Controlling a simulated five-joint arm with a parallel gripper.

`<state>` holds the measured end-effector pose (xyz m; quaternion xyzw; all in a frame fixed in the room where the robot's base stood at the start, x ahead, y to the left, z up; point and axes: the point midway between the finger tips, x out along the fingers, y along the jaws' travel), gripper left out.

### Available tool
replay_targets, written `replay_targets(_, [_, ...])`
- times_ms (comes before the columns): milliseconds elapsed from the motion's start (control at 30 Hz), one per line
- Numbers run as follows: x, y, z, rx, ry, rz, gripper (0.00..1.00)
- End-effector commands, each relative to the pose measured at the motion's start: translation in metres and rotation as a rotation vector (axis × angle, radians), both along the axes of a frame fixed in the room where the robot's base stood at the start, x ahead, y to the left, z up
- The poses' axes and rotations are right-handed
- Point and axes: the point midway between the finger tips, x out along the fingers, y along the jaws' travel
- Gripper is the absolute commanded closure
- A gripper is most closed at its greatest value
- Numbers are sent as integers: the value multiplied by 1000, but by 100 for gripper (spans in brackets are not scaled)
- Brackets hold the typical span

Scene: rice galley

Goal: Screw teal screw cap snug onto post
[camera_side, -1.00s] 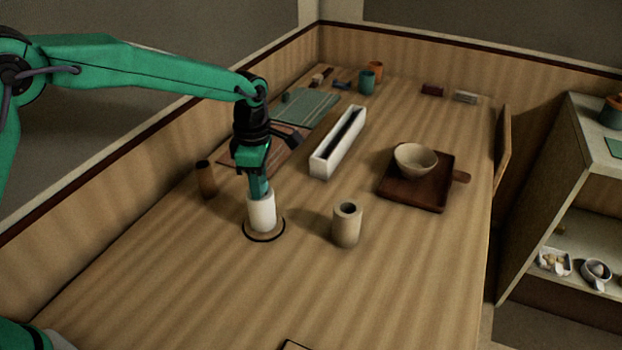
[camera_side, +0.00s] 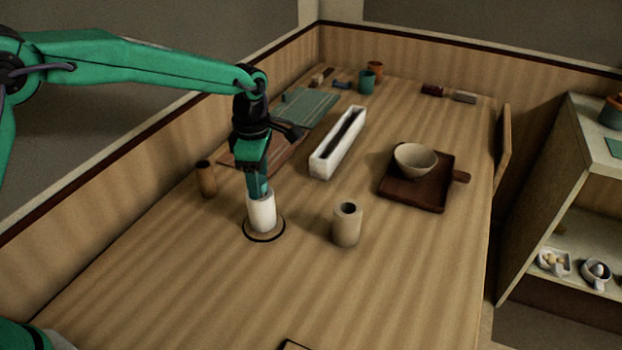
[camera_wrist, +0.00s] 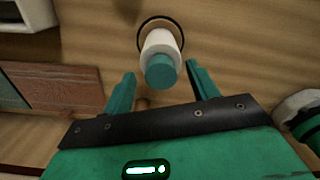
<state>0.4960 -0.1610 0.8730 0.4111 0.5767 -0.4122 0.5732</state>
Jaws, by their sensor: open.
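The teal screw cap (camera_wrist: 160,72) sits on the end of the white post (camera_wrist: 158,44) in the wrist view. I cannot tell how tightly it is seated. In the side view the white post (camera_side: 262,213) stands upright on a round base with a dark ring (camera_side: 264,234). My gripper (camera_wrist: 161,68) is open, with one teal finger on each side of the cap and gaps showing between. In the side view my gripper (camera_side: 261,189) is right at the post's top and mostly hides the cap.
A beige hollow cylinder (camera_side: 346,228) stands to the right of the post, and a brown cup (camera_side: 206,180) stands to the left. Behind are a long white trough (camera_side: 324,167) and a bowl (camera_side: 416,159) on a dark board (camera_side: 404,192). The front table is mostly clear.

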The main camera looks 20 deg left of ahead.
Motion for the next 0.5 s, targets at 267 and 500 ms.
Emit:
replay_targets(267, [1,0,36,-1,-3,0,41])
replay_targets(500, [0,0,60,-1,-1,0,41])
